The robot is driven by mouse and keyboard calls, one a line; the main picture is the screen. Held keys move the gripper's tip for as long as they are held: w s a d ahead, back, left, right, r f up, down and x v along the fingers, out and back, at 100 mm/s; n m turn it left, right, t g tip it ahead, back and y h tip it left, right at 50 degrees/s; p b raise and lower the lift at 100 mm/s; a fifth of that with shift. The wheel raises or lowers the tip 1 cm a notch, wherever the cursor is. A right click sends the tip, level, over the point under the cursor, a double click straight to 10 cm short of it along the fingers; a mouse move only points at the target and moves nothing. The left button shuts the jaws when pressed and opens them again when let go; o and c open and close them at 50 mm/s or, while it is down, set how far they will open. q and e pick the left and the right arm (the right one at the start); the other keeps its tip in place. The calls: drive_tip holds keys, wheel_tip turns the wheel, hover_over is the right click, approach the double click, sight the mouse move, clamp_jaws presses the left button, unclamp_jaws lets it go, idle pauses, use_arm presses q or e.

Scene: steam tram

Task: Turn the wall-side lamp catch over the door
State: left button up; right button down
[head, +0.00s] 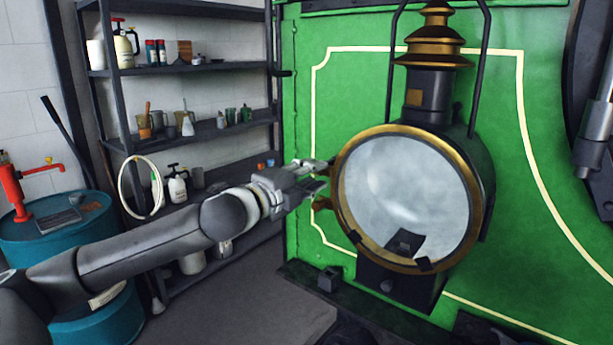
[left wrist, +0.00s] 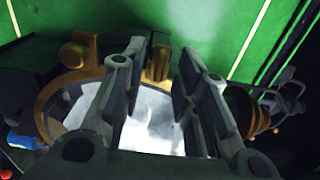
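The lamp (head: 405,195) has a brass-rimmed round glass door and stands against the green panel. My left gripper (head: 316,176) is open at the left edge of its rim. In the left wrist view a brass piece (left wrist: 158,64) shows between the spread fingertips; it looks like a catch, and contact cannot be told. A second brass piece with a round knob (left wrist: 78,50) lies left of the fingers there. In the head view a brass tab (head: 322,203) sticks out from the rim just below the gripper. My right gripper is not in view.
A dark shelf rack (head: 205,130) with bottles and cans stands behind my left arm. A teal drum (head: 60,235) with a red pump (head: 14,190) is at the far left. A brass chimney (head: 436,35) and dark handle rods rise above the lamp.

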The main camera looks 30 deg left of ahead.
use_arm(q)
drive_tip(key=shift+s, duration=0.1)
drive_tip(key=s+a, duration=0.1)
drive_tip(key=s, duration=1.1)
idle(0.5)
drive_tip(key=shift+w, duration=0.1)
idle(0.4)
